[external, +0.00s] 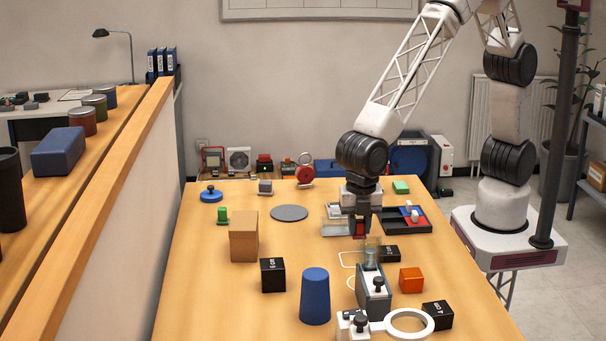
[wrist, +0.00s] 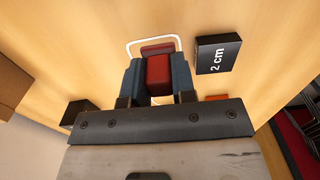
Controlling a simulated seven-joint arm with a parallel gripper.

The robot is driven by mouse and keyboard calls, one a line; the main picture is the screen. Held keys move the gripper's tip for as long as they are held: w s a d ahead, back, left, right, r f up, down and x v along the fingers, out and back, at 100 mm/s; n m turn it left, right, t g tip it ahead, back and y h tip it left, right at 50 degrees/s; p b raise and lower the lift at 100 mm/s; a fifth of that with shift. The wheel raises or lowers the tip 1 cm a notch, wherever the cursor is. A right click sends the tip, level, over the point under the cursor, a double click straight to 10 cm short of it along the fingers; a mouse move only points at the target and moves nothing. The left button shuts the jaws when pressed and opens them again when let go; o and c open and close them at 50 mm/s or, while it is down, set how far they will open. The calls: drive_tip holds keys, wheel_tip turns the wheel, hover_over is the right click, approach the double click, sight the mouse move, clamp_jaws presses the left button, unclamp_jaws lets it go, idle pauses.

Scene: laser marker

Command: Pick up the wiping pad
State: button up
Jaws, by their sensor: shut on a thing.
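My gripper (external: 360,226) points down over the middle right of the table in the external view. Its blue-grey fingertips (wrist: 158,82) are closed on both sides of a red block (wrist: 158,70). The red block also shows low between the fingers in the external view (external: 360,230). I cannot tell for sure that this red block is the wiping pad. In the wrist view a white loop outline (wrist: 128,47) on the table shows around its far end. The height of the block above the table is hard to tell.
A black 2 cm block (wrist: 218,54) lies right of the held block in the wrist view. A grey fixture (external: 374,294), blue cup (external: 315,297), orange cube (external: 411,280) and white ring (external: 409,333) stand in front. A black tray (external: 420,226) is at right.

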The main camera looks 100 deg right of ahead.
drive_tip(key=s+d, duration=0.1)
drive_tip(key=s, duration=0.1)
drive_tip(key=s+d, duration=0.2)
drive_tip(key=s, duration=0.1)
drive_tip(key=s+d+r, duration=0.1)
drive_tip(key=s+d, duration=0.1)
drive_tip(key=shift+s+d, duration=0.25)
drive_tip(key=shift+s, duration=0.15)
idle(0.5)
drive_tip(key=w+d+r, duration=0.1)
drive_tip(key=w+r, duration=0.3)
drive_tip(key=w, duration=0.6)
drive_tip(key=w+d+r, duration=0.2)
drive_tip(key=w+r, duration=0.2)
drive_tip(key=w, duration=0.6)
drive_tip(key=shift+w+d+r, duration=0.25)
drive_tip(key=shift+r, duration=0.15)
hover_over(244, 220)
drive_tip(key=shift+a+f, duration=0.1)
drive_tip(key=shift+f, duration=0.7)
